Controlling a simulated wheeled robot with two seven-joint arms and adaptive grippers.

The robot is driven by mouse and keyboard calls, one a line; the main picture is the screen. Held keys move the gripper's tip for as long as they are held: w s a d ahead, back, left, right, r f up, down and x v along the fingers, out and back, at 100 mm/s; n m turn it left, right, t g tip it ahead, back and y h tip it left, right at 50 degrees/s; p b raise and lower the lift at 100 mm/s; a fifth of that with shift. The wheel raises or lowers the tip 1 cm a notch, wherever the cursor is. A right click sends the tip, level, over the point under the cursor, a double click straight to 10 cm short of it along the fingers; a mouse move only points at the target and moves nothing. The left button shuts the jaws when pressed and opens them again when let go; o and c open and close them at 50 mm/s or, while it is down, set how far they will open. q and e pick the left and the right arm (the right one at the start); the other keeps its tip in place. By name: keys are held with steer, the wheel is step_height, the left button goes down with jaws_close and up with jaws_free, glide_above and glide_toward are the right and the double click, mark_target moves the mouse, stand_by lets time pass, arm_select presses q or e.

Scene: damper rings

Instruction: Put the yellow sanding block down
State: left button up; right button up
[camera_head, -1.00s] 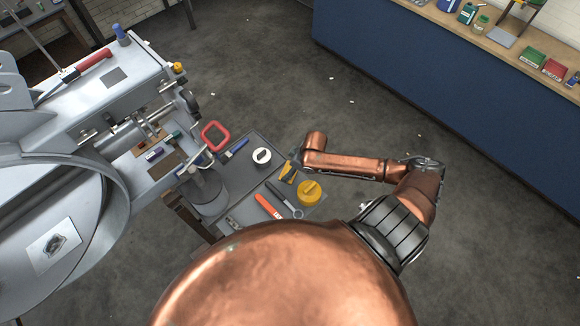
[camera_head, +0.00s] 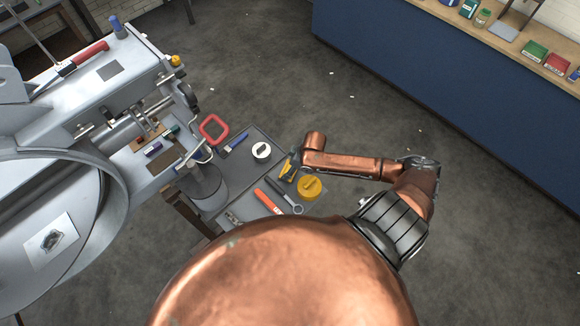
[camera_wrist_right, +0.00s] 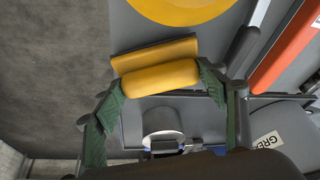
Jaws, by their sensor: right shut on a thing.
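The yellow sanding block (camera_wrist_right: 156,76) is between the green finger pads of my right gripper (camera_wrist_right: 163,92) in the right wrist view. The gripper is shut on its rounded grip, and a flat yellow part lies alongside. In the head view the block (camera_head: 287,171) shows small beside my right gripper (camera_head: 293,161), over the right side of the grey cart top (camera_head: 246,190). I cannot tell whether the block touches the cart top. My left gripper is not in view.
A round yellow item (camera_head: 310,187) lies close to the block. A white round container (camera_head: 261,150), an orange-handled tool (camera_head: 268,201), a dark wrench-like tool (camera_head: 286,198) and a blue-handled brush (camera_head: 236,142) are also on the cart. A large grey machine (camera_head: 100,85) stands at left.

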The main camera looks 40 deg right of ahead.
steer(key=shift+f, duration=0.35)
steer(key=shift+f, duration=0.25)
stand_by(0.3)
steer(key=o, duration=1.6)
steer(key=shift+o, duration=0.2)
steer(key=v, duration=1.2)
steer(key=shift+w, duration=0.1)
steer(key=shift+c, duration=0.3)
jaws_close()
